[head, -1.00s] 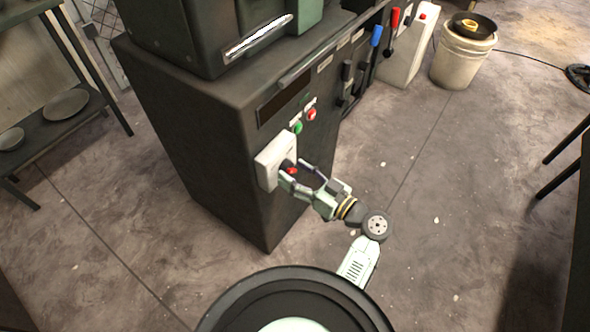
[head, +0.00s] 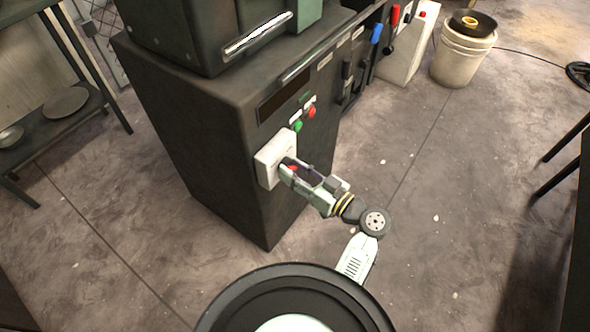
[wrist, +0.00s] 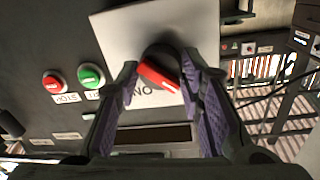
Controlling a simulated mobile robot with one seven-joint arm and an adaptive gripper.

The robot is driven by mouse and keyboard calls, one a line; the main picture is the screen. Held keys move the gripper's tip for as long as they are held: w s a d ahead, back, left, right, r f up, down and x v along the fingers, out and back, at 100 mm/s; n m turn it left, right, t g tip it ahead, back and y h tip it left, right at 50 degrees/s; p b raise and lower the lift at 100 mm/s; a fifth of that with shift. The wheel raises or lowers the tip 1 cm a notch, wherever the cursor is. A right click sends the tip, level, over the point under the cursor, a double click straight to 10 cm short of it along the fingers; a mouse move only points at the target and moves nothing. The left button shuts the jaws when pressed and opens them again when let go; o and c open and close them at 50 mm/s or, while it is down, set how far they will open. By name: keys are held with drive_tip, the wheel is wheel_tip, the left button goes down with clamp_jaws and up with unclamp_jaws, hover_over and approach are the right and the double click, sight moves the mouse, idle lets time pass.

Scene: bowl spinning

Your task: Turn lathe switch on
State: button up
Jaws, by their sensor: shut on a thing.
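The lathe switch is a white box (head: 269,160) on the side of the dark lathe cabinet (head: 190,130). In the wrist view its white plate (wrist: 120,40) carries a red knob (wrist: 158,76) on a dark round base, with "ON" lettering beside it. My gripper (head: 290,170) is at the switch, with its fingers on either side of the knob. In the wrist view my gripper (wrist: 159,85) has its purple-padded fingers shut around the red knob, which sits at a slant between them. The fingers partly hide the knob in the head view.
A green button (head: 297,126) and a red button (head: 311,112) are on the cabinet above the switch. Levers with red and blue handles (head: 376,36) are farther along. A white bucket (head: 460,55) stands at the back right. The floor to the right is open.

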drive_tip(key=shift+m, duration=0.4)
drive_tip(key=shift+c, duration=0.5)
drive_tip(key=m+p, duration=0.2)
drive_tip(key=m, duration=0.1)
drive_tip(key=shift+r+m, duration=0.2)
drive_tip(key=shift+m, duration=0.1)
drive_tip(key=m+p, duration=0.3)
drive_tip(key=m, duration=0.1)
drive_tip(key=shift+r+g, duration=0.1)
drive_tip(key=shift+g, duration=0.2)
drive_tip(key=m+p, duration=0.3)
drive_tip(key=m, duration=0.1)
drive_tip(key=shift+m, duration=0.3)
drive_tip(key=shift+m+g+p, duration=0.4)
drive_tip(key=shift+m+p, duration=1.5)
drive_tip(key=shift+m, duration=0.2)
drive_tip(key=shift+w, duration=0.1)
drive_tip(key=o, duration=1.2)
drive_tip(key=shift+f, duration=0.2)
drive_tip(key=shift+c, duration=0.2)
